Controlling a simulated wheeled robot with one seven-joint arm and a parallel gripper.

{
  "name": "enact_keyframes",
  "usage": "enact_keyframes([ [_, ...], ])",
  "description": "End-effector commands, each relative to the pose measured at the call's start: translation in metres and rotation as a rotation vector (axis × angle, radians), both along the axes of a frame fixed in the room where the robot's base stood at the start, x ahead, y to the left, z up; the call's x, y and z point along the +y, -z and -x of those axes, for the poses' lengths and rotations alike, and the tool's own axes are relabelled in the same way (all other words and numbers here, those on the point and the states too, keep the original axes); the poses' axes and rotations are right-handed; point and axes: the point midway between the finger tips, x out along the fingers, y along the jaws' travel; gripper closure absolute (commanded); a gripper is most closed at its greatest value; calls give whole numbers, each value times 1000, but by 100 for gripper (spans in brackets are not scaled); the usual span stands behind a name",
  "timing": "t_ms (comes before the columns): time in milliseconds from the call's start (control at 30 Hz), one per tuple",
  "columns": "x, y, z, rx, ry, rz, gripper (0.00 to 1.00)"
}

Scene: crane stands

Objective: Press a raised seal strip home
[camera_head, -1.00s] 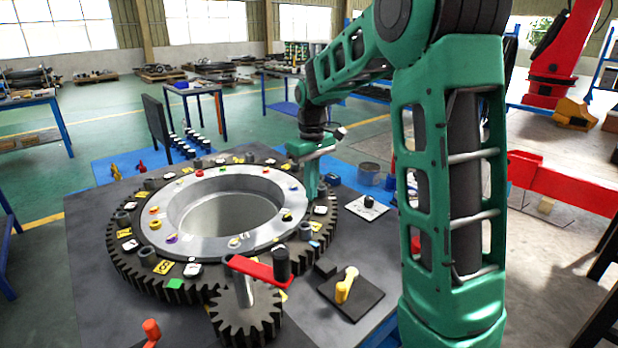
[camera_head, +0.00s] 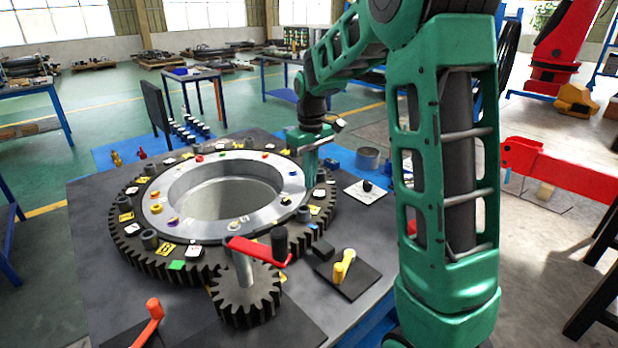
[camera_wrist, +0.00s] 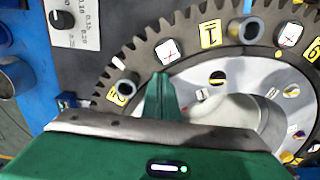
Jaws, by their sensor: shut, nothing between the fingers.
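My gripper (camera_head: 311,178) points down at the right side of the big toothed ring (camera_head: 125,237). Its green fingers are shut with nothing between them. I cannot tell whether the tips touch the surface. I cannot pick out a raised seal strip with certainty; small coloured pieces and yellow and white tags lie around both rings. Part of the ring under my gripper is hidden in the wrist view.
A small gear (camera_head: 245,305) with a red crank arm (camera_head: 258,249) stands at the ring's front. A yellow lever (camera_head: 344,265) stands on a dark plate to its right. A white dial plate (camera_head: 358,190) lies right of the ring.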

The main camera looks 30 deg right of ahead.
Motion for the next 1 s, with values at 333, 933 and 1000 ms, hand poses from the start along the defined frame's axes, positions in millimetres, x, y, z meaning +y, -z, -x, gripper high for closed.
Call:
enact_keyframes([
  [333, 2, -35, 5, -1, -2, 0, 100],
  [933, 2, -140, 7, -8, -2, 0, 100],
  [1000, 2, -143, 7, -7, -2, 0, 100],
])
